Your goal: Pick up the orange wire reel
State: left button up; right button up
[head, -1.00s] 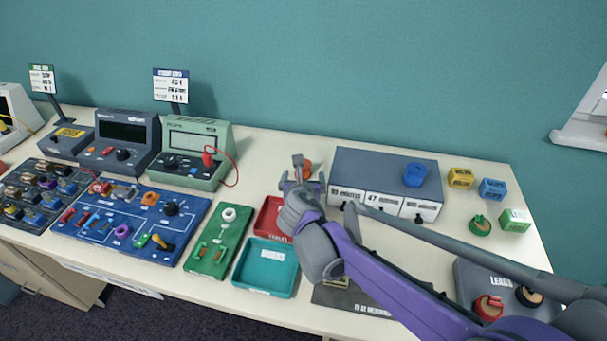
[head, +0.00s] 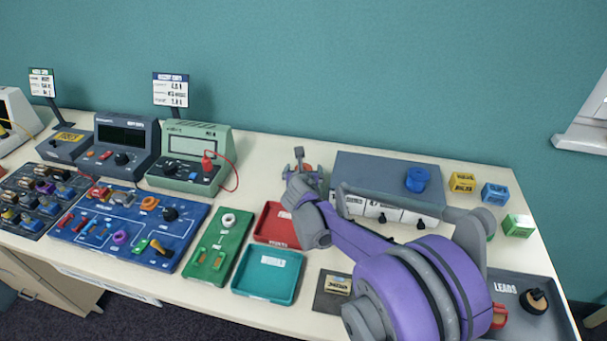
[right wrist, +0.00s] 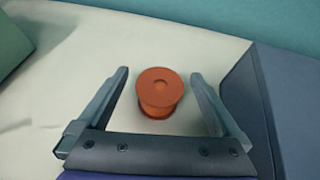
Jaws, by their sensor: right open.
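The orange wire reel (right wrist: 160,92) stands upright on the pale table top in the right wrist view. In the head view only a small part of the reel (head: 307,168) shows behind my right gripper (head: 299,160). In the right wrist view my right gripper (right wrist: 158,88) is open, with one finger on each side of the reel and a gap on both sides. It does not appear to touch the reel. My left gripper is not in view.
A grey drawer box (head: 385,170) with a blue reel (head: 417,179) on top stands just right of the orange reel. A green meter (head: 190,157) is on the left. A red tray (head: 277,224) and a teal tray (head: 267,273) lie nearer the front.

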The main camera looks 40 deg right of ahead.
jog(key=c, duration=1.5)
